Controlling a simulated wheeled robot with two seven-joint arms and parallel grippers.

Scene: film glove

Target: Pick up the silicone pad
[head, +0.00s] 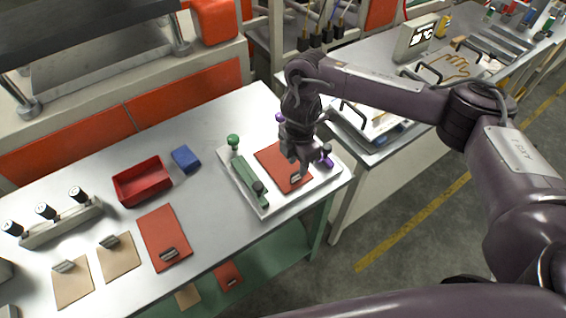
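A flat red-orange pad (270,155), which looks like the silicone pad, lies on a white platform (262,209) near the table's right end. A small grey tab (295,178) sits at its near edge. A similar red pad (160,228) with a grey tab lies on the table to the left. My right gripper (300,165) points down over the pad on the platform, close to its grey tab, and hides part of the pad. I cannot tell whether its fingers touch the tab or are open or shut. My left gripper is not in view.
A green bar (248,183) and a green knob (233,140) stand on the platform's left side. A red bin (142,181), a blue block (186,158) and tan pads (119,256) are on the table. A second bench (375,158) stands to the right across a gap.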

